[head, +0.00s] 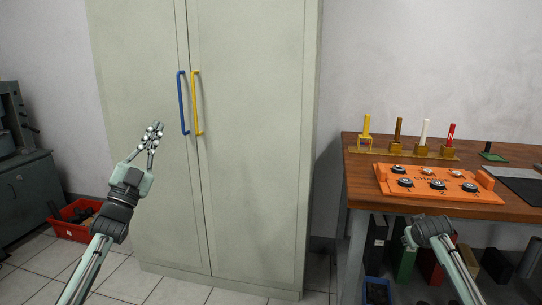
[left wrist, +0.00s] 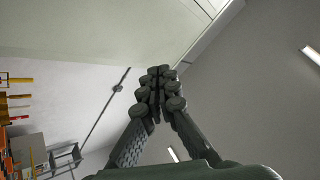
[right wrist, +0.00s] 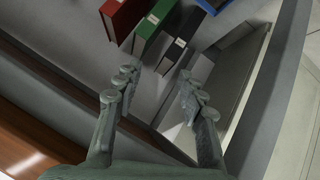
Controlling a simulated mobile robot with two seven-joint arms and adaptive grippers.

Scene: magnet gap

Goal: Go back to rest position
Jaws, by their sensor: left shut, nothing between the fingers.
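My left gripper (head: 155,130) is raised in front of the left door of the tall pale cabinet (head: 255,150), left of the blue handle (head: 184,102) and apart from it in the picture. Its fingers are together and empty; they also show closed in the left wrist view (left wrist: 160,75). My right arm comes in at the lower right of the head view, in front of the workbench, and its fingers are hidden there. In the right wrist view my right gripper (right wrist: 155,82) has its fingers spread with nothing between them, pointing toward several binders below the bench.
The wooden workbench (head: 357,180) carries an orange board (head: 388,188) and several upright coloured magnets on a brass strip. A yellow handle (head: 197,102) is on the cabinet's right door. A red bin (head: 62,231) stands at the left. The floor before the cabinet is clear.

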